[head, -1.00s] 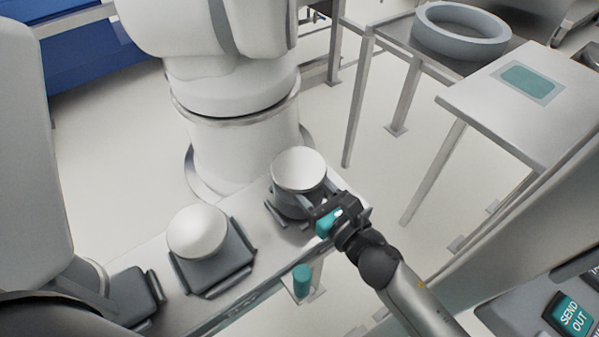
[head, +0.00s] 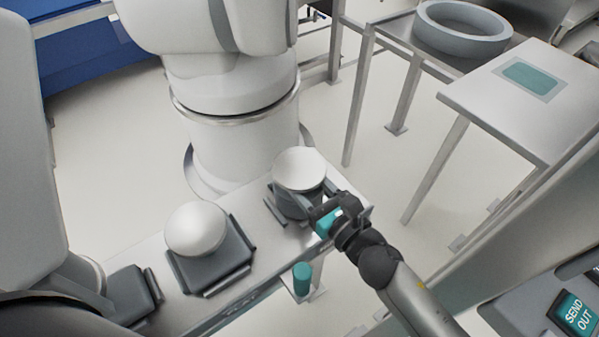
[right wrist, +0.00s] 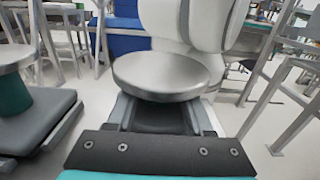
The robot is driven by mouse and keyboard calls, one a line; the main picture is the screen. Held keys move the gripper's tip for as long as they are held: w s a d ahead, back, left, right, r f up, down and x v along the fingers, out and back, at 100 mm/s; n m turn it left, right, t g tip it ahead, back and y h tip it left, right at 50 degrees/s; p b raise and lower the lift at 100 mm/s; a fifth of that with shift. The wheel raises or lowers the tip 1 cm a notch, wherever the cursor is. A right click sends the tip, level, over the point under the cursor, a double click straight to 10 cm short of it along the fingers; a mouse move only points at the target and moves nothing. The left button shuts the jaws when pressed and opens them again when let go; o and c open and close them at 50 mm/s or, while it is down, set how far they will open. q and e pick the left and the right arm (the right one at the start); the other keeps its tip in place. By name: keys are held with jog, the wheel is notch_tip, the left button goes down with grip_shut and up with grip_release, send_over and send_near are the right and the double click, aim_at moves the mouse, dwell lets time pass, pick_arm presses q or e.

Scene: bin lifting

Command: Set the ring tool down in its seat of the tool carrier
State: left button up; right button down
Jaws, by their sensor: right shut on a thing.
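The ring tool (head: 299,170), with a pale round top and dark grey body, is at the right end of the tool carrier (head: 240,299). My right gripper (head: 318,207) is shut on its body from the front right. Another round-topped tool (head: 195,229) stands on the middle dark seat (head: 216,268). My left gripper is not in view.
A dark seat block (head: 130,294) is at the carrier's left end. A white robot column (head: 245,140) stands behind the carrier. A table (head: 520,105) and a large grey ring (head: 464,30) are at the upper right. A SEND OUT button (head: 573,313) is at lower right.

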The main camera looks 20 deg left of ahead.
aim_at(313, 196)
jog(key=shift+r, duration=0.2)
jog(key=shift+c, duration=1)
grip_release()
jog(key=shift+f, duration=0.2)
jog(key=v, duration=0.4)
jog(key=shift+s, duration=0.1)
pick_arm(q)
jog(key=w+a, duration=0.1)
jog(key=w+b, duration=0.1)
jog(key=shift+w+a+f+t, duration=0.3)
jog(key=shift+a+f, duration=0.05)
pick_arm(e)
jog(key=v, duration=1.1)
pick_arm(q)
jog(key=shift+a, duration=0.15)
